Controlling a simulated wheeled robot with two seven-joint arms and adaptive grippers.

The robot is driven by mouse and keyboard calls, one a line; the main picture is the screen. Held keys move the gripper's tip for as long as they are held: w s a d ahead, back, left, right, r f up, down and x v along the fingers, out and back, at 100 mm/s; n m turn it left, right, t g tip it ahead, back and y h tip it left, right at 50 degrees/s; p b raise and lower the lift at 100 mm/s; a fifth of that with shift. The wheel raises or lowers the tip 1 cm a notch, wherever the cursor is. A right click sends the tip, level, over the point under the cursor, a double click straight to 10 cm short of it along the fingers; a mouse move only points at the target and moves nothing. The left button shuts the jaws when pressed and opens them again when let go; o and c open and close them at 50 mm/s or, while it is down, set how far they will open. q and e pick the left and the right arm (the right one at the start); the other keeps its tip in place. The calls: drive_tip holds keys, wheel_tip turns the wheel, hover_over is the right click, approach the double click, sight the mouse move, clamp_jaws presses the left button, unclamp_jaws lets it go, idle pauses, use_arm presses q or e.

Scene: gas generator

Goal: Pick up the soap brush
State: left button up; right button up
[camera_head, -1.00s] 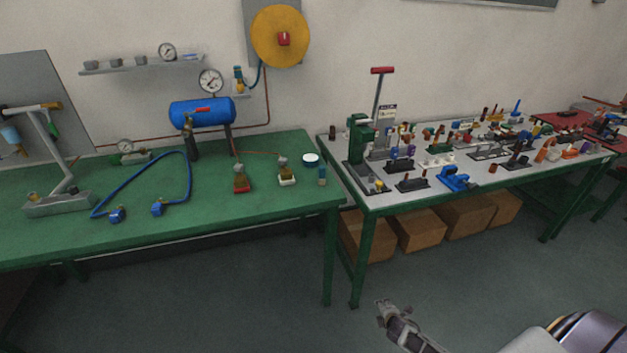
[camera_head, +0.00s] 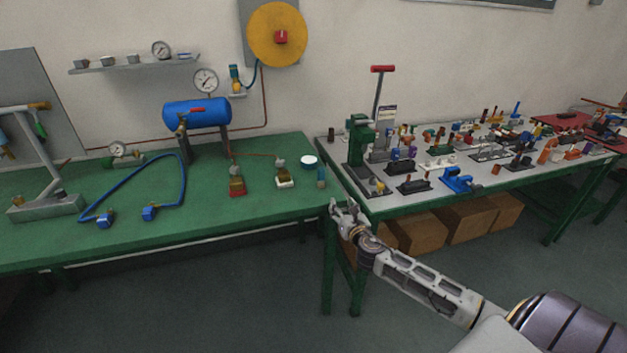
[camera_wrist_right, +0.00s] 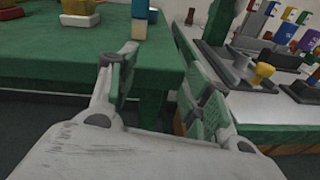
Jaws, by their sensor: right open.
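A small upright beige and blue piece (camera_head: 321,177) stands at the right front corner of the green table (camera_head: 120,240); it may be the soap brush, but it is too small to be sure. It also shows at the top of the right wrist view (camera_wrist_right: 139,27), cut off by the frame. A round white and blue tub (camera_head: 309,161) stands just behind it. My right gripper (camera_head: 343,204) is open and empty, in front of and slightly right of this piece, apart from it. Its two fingers (camera_wrist_right: 160,58) are spread in the wrist view. My left gripper is out of view.
Two small bottle-like pieces, one on a red base (camera_head: 237,186) and one on a white base (camera_head: 285,180), stand left of the tub. A grey-topped table (camera_head: 385,209) with many fixtures stands to the right. Cardboard boxes (camera_head: 470,222) lie beneath it.

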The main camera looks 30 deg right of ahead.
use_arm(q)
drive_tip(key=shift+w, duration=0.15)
use_arm(e)
wheel_tip(320, 180, up, 5)
drive_tip(key=w+a+n+t, duration=0.1)
drive_tip(key=a+n, duration=0.1)
drive_tip(key=a, duration=0.1)
drive_tip(key=shift+r+y, duration=0.2)
drive_tip(key=shift+y, duration=0.1)
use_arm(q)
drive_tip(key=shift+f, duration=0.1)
use_arm(e)
drive_tip(key=shift+w+d, duration=0.1)
drive_tip(key=shift+w, duration=0.1)
approach(323, 176)
drive_tip(key=shift+x, duration=1.2)
drive_tip(key=shift+b+x, duration=0.35)
drive_tip(key=shift+x, duration=1.3)
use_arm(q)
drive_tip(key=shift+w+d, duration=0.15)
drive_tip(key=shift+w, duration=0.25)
use_arm(e)
drive_tip(key=shift+w, duration=0.25)
drive_tip(key=shift+w+d, duration=0.1)
drive_tip(key=shift+w, duration=0.05)
